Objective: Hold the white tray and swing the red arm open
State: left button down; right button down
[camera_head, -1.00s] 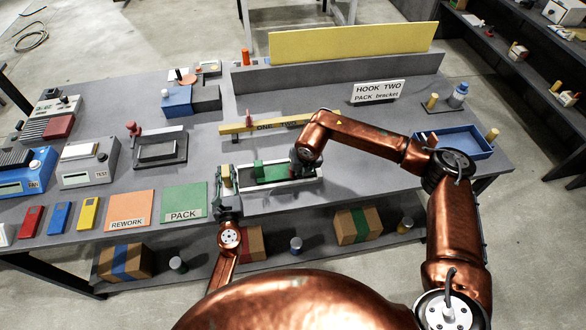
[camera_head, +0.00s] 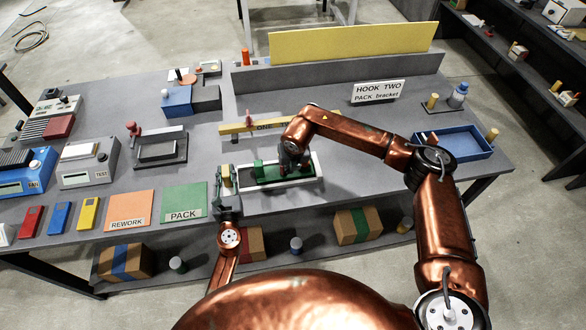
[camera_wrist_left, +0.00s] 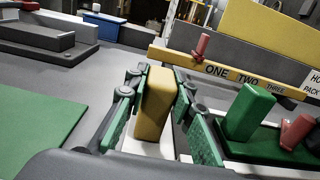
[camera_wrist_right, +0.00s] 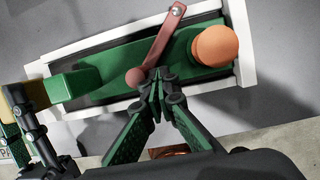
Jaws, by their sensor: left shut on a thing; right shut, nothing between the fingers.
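The white tray (camera_head: 318,182) with a green floor lies near the bench's front edge. It also shows in the right wrist view (camera_wrist_right: 245,62). My left gripper (camera_wrist_left: 155,85) is shut on the yellow block (camera_wrist_left: 157,105) at the tray's left end. The red arm (camera_wrist_right: 162,42) lies slanted across the tray, with a round knob at its lower end. My right gripper (camera_wrist_right: 157,80) is shut and empty, its tips just right of that knob; I cannot tell whether they touch. A green block (camera_wrist_right: 85,83) stands at the tray's left part, an orange round-topped piece (camera_wrist_right: 215,45) at its right.
A yellow bar (camera_head: 240,128) marked ONE, TWO, THREE stands behind the tray, with a red peg (camera_wrist_left: 201,46) on it. A blue bin (camera_head: 465,143) is to the right. A green PACK mat (camera_head: 184,203) lies left of my left gripper.

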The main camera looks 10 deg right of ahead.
pick_arm(q)
jog(key=shift+d+f, duration=0.1)
jog(key=shift+f, duration=0.05)
pick_arm(e)
jog(key=shift+w+a, duration=0.55)
jog(key=shift+a, duration=0.25)
jog(key=shift+w+a, duration=0.55)
jog(key=shift+a, duration=0.2)
jog(key=shift+w+a, duration=1.25)
jog(key=shift+a, duration=0.05)
jog(key=shift+s+d, duration=0.4)
jog(key=shift+d, duration=0.15)
notch_tip(320, 180, up, 7)
pick_arm(q)
jog(key=c, duration=1.6)
grip_release()
